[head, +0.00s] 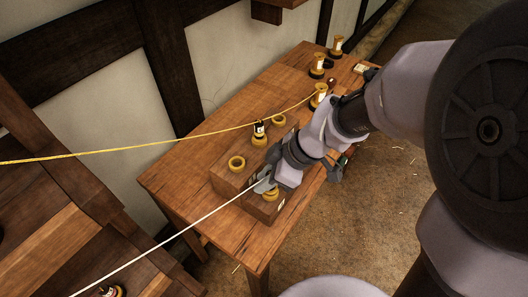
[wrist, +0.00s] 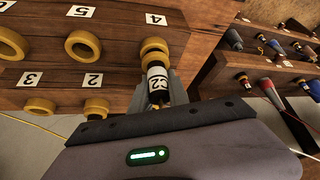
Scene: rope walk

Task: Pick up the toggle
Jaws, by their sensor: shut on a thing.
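The toggle (wrist: 157,72) is a small cylinder with a white label that seems to read C2 and dark ends. My gripper (wrist: 160,92) is shut on it in the wrist view. Its far end meets the yellow ring (wrist: 153,50) beside the label 4; I cannot tell whether it sits inside the ring. In the head view my gripper (head: 264,184) is at the front of the wooden block (head: 222,180), and the toggle is too small to make out there. A white rope (head: 170,225) runs from lower left up to my gripper.
The block stands on a wooden table (head: 185,160) and has several yellow rings (head: 236,163). A yellow rope (head: 140,148) crosses above the table to a yellow bobbin (head: 319,96). More bobbins (head: 317,68) stand at the far end. A rack (wrist: 270,62) holds coloured handles.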

